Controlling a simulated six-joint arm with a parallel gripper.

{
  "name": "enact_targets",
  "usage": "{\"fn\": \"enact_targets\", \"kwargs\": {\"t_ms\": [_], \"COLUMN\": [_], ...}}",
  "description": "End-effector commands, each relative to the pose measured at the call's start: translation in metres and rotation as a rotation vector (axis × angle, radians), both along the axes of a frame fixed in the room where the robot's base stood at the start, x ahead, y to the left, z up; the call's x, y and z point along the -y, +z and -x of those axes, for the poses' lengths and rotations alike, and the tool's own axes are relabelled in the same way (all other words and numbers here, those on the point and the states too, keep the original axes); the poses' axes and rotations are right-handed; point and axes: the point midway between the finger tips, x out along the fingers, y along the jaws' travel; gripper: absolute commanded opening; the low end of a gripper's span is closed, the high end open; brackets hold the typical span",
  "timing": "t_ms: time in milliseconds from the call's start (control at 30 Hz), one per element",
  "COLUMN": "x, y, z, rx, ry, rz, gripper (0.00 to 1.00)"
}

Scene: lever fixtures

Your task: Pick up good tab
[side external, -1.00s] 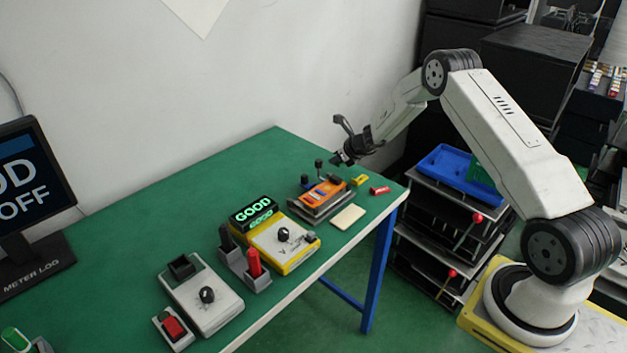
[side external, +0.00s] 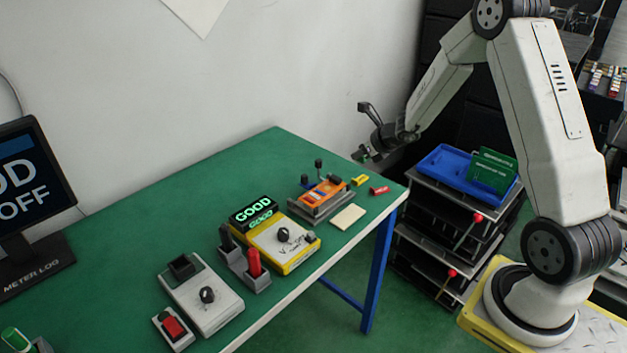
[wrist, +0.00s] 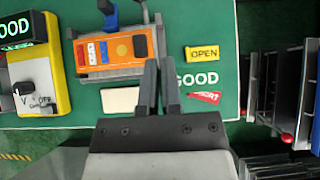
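The good tab (wrist: 197,78) is green with white GOOD lettering. In the wrist view it sticks out to the right from between the nearly closed fingers of my gripper (wrist: 160,75). Its letters look larger than those on the tabs below, and it appears to cover part of the red tab. In the side view my gripper (side external: 363,154) is raised near the table's far right edge, with a small green-white bit at its tips. The tab's gripped end is hidden by the fingers.
A yellow OPEN tab (wrist: 202,53) and a red tab (wrist: 204,97) lie on the green table (side external: 150,215). An orange device (side external: 324,193) sits beside them, with a pale pad (side external: 347,217) in front. A rack with a blue tray (side external: 445,166) stands right of the table.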

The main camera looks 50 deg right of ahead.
Motion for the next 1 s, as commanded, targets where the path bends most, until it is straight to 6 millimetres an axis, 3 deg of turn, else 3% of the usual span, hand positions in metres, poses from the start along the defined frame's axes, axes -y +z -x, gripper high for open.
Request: {"fn": "enact_targets", "kwargs": {"t_ms": [300, 1000], "x": [-0.006, -0.009], "y": [0.008, 0.008], "z": [0.018, 0.019], "rx": [0.0, -0.001], "ry": [-0.001, 0.008], "rz": [-0.001, -0.001], "gripper": [0.0, 0.0]}}
